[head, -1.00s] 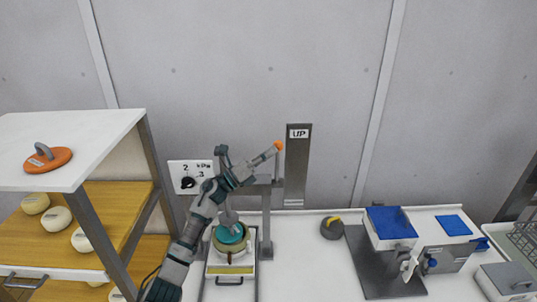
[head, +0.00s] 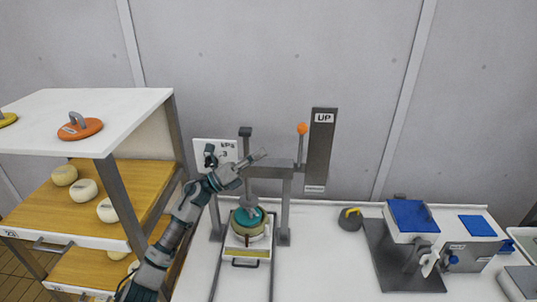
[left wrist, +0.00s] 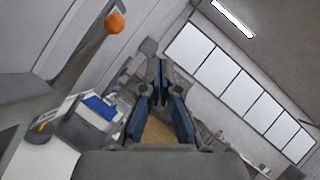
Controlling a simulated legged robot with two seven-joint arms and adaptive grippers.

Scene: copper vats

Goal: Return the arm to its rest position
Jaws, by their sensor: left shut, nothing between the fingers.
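My left arm reaches up from the bottom left in the head view, in front of the press. My left gripper (head: 262,155) is shut and empty, pointing up and right. It is apart from the orange knob (head: 302,128), to its left and a little lower in the picture. In the left wrist view the gripper (left wrist: 158,70) shows with its blue-padded fingers together at the tips, and the orange knob (left wrist: 114,23) is at upper left, clear of them. The gripper partly hides the kPa panel (head: 229,146). My right gripper is not in view.
The press frame (head: 285,213) holds a mould with a teal lid (head: 248,220). An UP sign post (head: 320,150) stands behind the knob. Shelves (head: 143,212) with cheeses are at left. A blue-topped machine (head: 412,216) is at right. The counter between has a grey-yellow object (head: 350,219).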

